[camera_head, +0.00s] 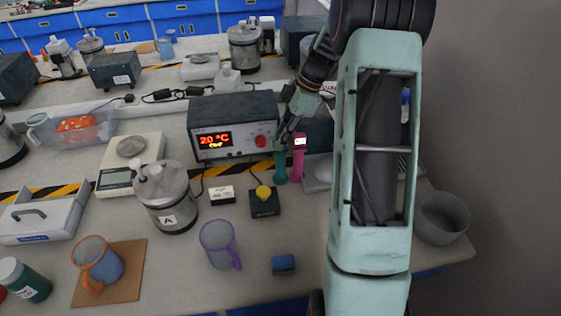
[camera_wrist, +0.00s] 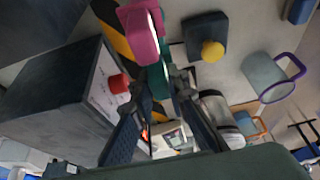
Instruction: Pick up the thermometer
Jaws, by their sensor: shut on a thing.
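A pink handheld device with a small lit screen, like a thermometer (camera_head: 298,152), stands upright on the bench in front of the dark box. It also shows at the top of the wrist view (camera_wrist: 140,32). A teal upright handheld device (camera_head: 280,168) stands close to its left. My gripper (camera_head: 286,135) reaches down from the upper right. In the wrist view its fingers (camera_wrist: 160,88) are closed around the teal device (camera_wrist: 158,78), with the pink one just beyond. The teal device's upper part is partly hidden by the fingers, and its type is unclear.
A heater box with a red display (camera_head: 235,125) stands directly behind and left. A black box with a yellow knob (camera_head: 264,202) stands in front. A purple-handled mug (camera_head: 219,245), a blue block (camera_head: 283,265) and a grey bowl (camera_head: 441,218) stand nearer the front.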

